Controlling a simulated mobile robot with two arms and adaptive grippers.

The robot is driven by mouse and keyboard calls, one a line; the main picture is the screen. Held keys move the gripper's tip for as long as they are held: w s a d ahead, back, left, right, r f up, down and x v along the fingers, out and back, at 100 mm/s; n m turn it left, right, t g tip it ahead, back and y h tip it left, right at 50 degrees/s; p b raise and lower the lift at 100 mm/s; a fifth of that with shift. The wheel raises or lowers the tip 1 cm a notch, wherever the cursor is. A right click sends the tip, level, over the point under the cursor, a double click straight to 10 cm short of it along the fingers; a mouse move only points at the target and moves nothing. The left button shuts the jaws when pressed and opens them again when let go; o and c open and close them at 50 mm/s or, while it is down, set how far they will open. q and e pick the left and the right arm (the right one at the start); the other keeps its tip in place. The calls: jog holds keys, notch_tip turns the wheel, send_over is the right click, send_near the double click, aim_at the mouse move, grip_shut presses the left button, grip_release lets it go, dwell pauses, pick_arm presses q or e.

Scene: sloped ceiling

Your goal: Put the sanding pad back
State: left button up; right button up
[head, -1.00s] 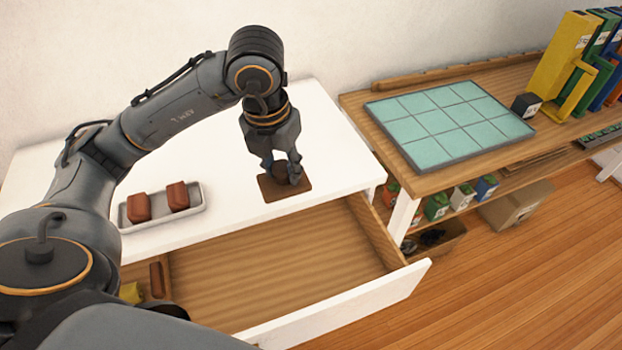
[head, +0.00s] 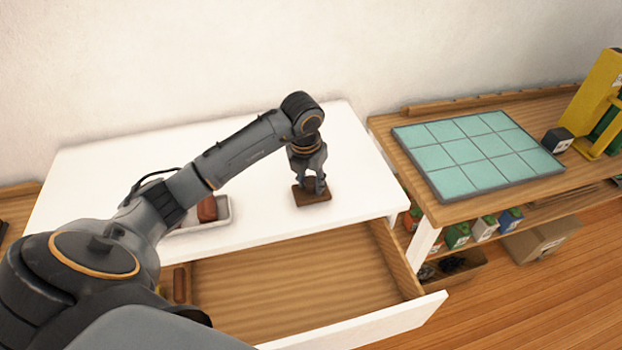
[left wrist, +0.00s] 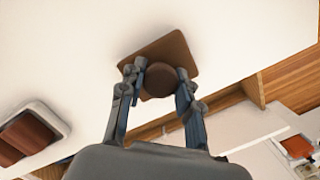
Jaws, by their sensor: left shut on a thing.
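The sanding pad (head: 301,198) is a flat brown square with a round dark knob; it also shows in the left wrist view (left wrist: 187,58). My left gripper (head: 314,186) points down and is shut on the knob, with one finger on each side in the left wrist view (left wrist: 160,85). The pad is level over the white tabletop (head: 365,175), near its right front part. I cannot tell whether it touches the top. My right gripper is out of view.
A white tray (head: 227,217) with reddish-brown blocks (head: 207,208) stands left, partly behind my arm. The open drawer (head: 300,280) is mostly empty. A wooden bench (head: 395,150) with a teal tiled board (head: 470,152) stands to the right. The back of the white top is clear.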

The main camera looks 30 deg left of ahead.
pick_arm(q)
jog(key=shift+f, duration=0.4)
jog(key=shift+f, duration=0.15)
jog(key=o, duration=1)
